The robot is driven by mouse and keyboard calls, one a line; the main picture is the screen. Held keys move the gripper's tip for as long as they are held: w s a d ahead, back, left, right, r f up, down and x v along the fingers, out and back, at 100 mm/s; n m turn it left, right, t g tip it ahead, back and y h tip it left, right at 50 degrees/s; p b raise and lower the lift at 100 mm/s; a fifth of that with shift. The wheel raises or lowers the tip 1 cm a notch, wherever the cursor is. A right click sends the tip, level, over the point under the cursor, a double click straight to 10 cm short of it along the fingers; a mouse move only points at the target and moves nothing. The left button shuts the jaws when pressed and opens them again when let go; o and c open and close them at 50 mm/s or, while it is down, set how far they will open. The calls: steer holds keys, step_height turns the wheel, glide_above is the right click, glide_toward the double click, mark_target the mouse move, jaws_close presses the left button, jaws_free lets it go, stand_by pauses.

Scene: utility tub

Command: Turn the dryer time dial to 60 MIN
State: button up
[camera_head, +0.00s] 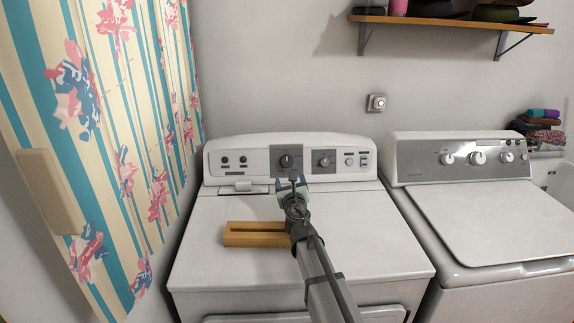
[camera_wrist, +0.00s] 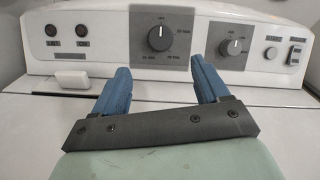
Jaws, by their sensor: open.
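The dryer (camera_head: 215,215) is the white machine on the left. A black round dial (camera_head: 286,161) sits on the grey middle plate of its back panel. It also shows in the wrist view (camera_wrist: 160,38), with a light pointer mark that seems to point up. Small labels around it look like minute marks but are too small to read surely. My gripper (camera_head: 293,184) is in front of this dial, above the dryer top. In the wrist view the two blue fingers (camera_wrist: 160,66) are apart and empty, below and either side of the dial, not touching it.
A smaller dial (camera_wrist: 234,46) is right of the middle one, with a round button (camera_wrist: 271,53) and a switch (camera_wrist: 295,54) further right. Two dark knobs (camera_wrist: 67,31) are left. A wooden block (camera_head: 255,234) lies on the dryer top. A washer (camera_head: 490,210) stands right.

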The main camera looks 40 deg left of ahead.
mark_target(287, 162)
steer(key=x, duration=1.2)
steer(key=shift+w+a, duration=0.1)
steer(key=shift+a, duration=0.2)
steer(key=shift+c, duration=0.2)
steer(key=c, duration=1)
